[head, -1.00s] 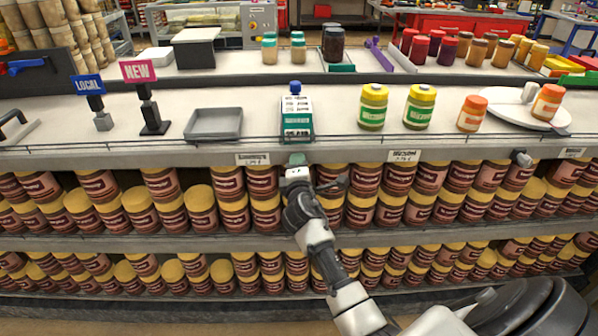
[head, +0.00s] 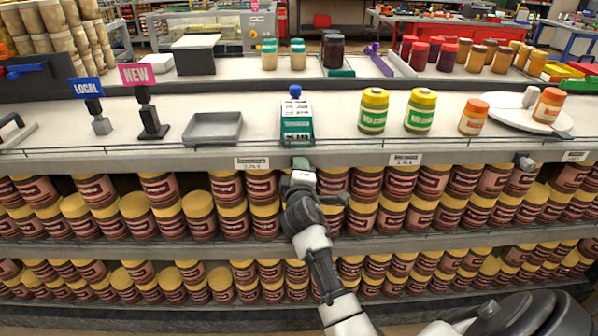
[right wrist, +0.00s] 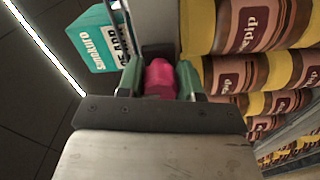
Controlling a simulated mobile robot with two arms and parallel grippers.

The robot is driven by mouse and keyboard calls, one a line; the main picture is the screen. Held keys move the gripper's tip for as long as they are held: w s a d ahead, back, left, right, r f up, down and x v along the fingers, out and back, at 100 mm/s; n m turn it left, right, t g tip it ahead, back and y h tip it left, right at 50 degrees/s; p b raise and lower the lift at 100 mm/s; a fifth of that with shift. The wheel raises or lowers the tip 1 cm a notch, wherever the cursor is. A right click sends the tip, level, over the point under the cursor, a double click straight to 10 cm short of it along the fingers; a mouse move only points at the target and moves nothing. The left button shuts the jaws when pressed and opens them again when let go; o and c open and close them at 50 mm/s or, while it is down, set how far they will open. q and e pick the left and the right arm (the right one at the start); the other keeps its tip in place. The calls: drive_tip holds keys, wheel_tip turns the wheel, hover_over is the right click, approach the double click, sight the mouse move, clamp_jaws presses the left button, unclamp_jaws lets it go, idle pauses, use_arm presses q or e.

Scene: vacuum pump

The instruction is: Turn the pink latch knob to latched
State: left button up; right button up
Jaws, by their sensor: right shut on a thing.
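The pink latch knob (right wrist: 160,78) shows in the right wrist view between the two green-tipped fingers of my right gripper (right wrist: 160,82). The fingers are shut on it from both sides. In the head view my right gripper (head: 301,166) is at the shelf's front edge, just below the green and white box with the blue cap (head: 297,122). The knob cannot be made out there. The knob's turned position cannot be read clearly. My left gripper is in neither view.
Rows of brown jars with yellow lids (head: 226,188) stand close behind and beside my right gripper. Price tags (head: 252,163) line the shelf edge. On the shelf top are a grey tray (head: 213,126), a NEW sign (head: 138,75) and green-labelled jars (head: 373,112).

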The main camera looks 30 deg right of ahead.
drive_tip(key=shift+f, duration=0.1)
drive_tip(key=o, duration=0.9)
drive_tip(key=shift+s, duration=0.1)
drive_tip(key=v, duration=1)
drive_tip(key=shift+s+a+b, duration=0.2)
drive_tip(key=shift+s+b, duration=0.1)
drive_tip(key=shift+b, duration=0.05)
